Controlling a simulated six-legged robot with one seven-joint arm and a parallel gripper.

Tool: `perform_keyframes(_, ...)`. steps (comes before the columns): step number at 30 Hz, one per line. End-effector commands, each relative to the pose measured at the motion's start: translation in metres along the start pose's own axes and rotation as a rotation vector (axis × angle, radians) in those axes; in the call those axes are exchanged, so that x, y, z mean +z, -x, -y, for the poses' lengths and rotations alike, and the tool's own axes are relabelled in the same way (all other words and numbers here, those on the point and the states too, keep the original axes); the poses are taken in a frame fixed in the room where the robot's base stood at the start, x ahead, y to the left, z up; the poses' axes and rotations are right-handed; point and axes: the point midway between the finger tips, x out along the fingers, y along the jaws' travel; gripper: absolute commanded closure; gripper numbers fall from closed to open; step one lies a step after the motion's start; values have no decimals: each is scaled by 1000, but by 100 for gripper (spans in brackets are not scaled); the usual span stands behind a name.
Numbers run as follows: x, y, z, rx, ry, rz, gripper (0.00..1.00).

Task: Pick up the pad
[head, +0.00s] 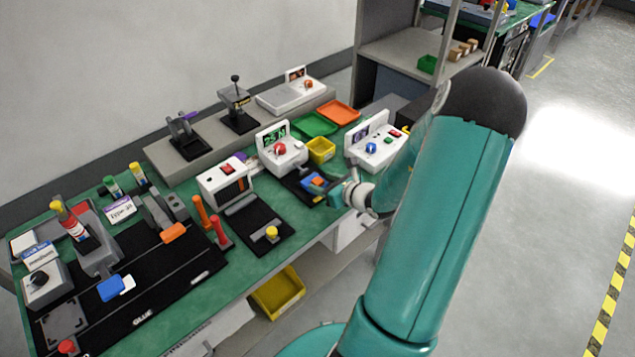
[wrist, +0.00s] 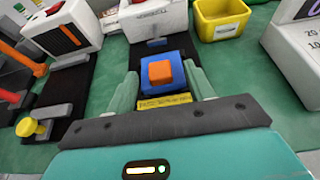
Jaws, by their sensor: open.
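A blue block with an orange square on top, which I take for the pad (wrist: 177,86), lies on a dark base plate on the green bench. In the head view the same block (head: 309,182) is just left of my gripper (head: 336,193). In the wrist view my gripper (wrist: 160,74) is open, with one pale green finger on each side of the block. The block appears between the fingers, with a gap at the right; I cannot tell whether the left finger touches it. A yellow strip (wrist: 165,102) with small print shows in front of the block.
A white device with a red knob (head: 281,150) stands behind the block. A yellow bin (head: 321,150) and a white device with a blue knob (head: 374,148) stand nearby. A dark plate with a yellow knob (head: 271,232) lies to the left. Bare green bench surrounds the plates.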

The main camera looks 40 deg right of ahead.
Motion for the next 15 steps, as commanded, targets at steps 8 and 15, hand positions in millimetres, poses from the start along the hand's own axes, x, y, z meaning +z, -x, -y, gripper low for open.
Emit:
perform_keyframes(8, 0, -10, 0, -1, 0, -1, 47)
perform_keyframes(15, 0, -9, 0, -1, 0, -1, 85)
